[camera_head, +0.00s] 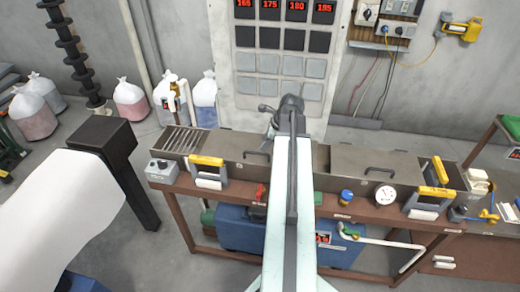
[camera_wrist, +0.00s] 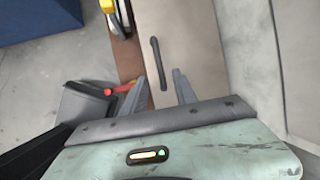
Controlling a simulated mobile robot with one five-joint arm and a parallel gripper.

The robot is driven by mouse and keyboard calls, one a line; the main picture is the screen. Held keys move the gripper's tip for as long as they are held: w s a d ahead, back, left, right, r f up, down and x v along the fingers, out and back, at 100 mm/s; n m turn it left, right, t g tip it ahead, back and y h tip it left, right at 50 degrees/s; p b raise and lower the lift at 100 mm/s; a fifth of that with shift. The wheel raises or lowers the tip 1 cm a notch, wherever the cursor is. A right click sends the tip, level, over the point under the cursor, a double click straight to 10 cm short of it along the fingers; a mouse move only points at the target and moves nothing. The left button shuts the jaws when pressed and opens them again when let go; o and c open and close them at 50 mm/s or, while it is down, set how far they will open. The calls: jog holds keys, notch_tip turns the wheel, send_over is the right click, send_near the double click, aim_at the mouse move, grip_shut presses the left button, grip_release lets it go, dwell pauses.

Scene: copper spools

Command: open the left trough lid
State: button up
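The left trough lid (camera_head: 232,144) is a flat grey-brown panel on the long trough. It lies shut, with a dark bar handle (camera_head: 257,154) near its front edge. In the wrist view the lid (camera_wrist: 195,45) fills the middle, and the handle (camera_wrist: 158,62) runs lengthwise, just ahead of and partly between my fingertips. My gripper (camera_wrist: 159,80) is open, one finger on each side of the handle's near end. No contact shows, and the height gap cannot be told. In the head view my arm covers part of the lid's right side.
The right lid (camera_head: 375,160) is shut too. Yellow-handled frames (camera_head: 207,171) and (camera_head: 427,200) stand at the trough's front. A red fitting (camera_head: 260,191) is on the bench's front edge, and a grey box (camera_head: 163,170) stands at its left end. A panel with red displays (camera_head: 285,50) rises behind.

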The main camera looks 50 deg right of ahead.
aim_at(259, 154)
jog(key=b+x, duration=0.6)
jog(key=x, duration=0.1)
jog(key=shift+f, duration=0.35)
jog(key=shift+r, duration=0.15)
grip_shut()
dwell(0.7)
